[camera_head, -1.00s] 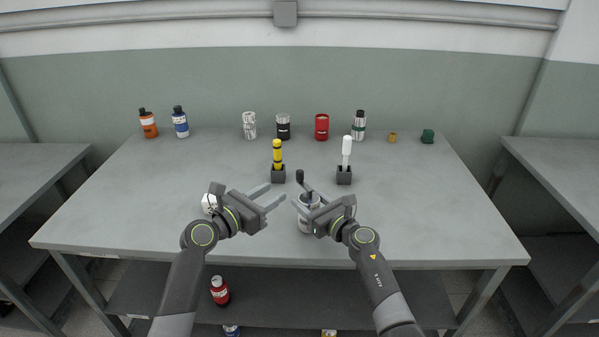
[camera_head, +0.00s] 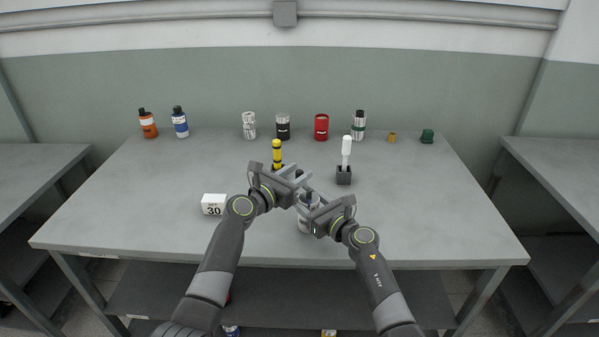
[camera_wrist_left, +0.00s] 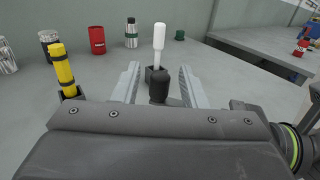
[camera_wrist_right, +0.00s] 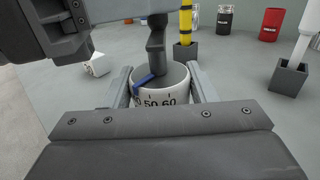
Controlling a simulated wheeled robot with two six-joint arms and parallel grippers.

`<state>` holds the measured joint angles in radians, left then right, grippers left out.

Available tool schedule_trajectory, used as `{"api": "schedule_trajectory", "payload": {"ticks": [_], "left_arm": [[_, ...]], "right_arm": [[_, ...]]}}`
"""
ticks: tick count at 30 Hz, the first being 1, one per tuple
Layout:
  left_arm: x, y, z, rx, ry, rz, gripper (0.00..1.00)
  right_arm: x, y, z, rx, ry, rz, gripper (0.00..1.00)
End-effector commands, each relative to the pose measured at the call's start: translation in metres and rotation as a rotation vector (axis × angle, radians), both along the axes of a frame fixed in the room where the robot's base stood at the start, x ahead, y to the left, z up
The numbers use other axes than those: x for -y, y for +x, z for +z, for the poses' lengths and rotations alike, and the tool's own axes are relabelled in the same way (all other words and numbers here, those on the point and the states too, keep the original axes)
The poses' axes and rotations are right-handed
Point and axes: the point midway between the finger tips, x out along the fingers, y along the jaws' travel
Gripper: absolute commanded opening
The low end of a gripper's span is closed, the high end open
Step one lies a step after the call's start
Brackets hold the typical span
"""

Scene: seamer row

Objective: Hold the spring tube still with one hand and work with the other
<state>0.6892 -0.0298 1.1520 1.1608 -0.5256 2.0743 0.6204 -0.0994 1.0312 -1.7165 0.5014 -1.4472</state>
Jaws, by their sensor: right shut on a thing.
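The spring tube, a white cylinder with black scale numbers and a blue pointer (camera_wrist_right: 160,92), stands at the table's front middle; part of it shows in the head view (camera_head: 304,226). A dark crank with a black knob (camera_wrist_left: 160,86) rises from its open top. My right gripper (camera_head: 309,199) is shut on the tube, one finger on each side in the right wrist view. My left gripper (camera_head: 304,177) is open, with the knob between its fingers in the left wrist view; contact with the knob cannot be told. In the head view the left gripper hides the knob.
A white block marked 30 (camera_head: 213,205) lies left of the tube. Behind stand a yellow tool (camera_head: 277,153) and a white-handled tool (camera_head: 346,152), each in a dark holder. Several bottles and cans, including a red can (camera_head: 321,127), line the back.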

Motion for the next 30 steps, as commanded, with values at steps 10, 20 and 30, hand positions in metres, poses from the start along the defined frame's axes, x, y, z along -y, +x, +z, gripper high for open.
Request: {"api": "schedule_trajectory", "payload": {"ticks": [10, 20, 30], "left_arm": [[0.0088, 0.0106, 0.0001, 0.0, 0.001, 0.0, 0.39], [0.0086, 0.0105, 0.0, 0.0, 0.001, 0.001, 0.23], [0.0087, 0.011, -0.0004, -0.002, 0.002, -0.009, 0.0]], "right_arm": [[0.0003, 0.0, -0.0006, 0.0, -0.001, -0.001, 0.25], [0.0003, 0.0, -0.0005, 0.0, -0.001, -0.001, 0.25], [0.0002, 0.0001, -0.0005, -0.001, -0.001, -0.001, 0.25]]}}
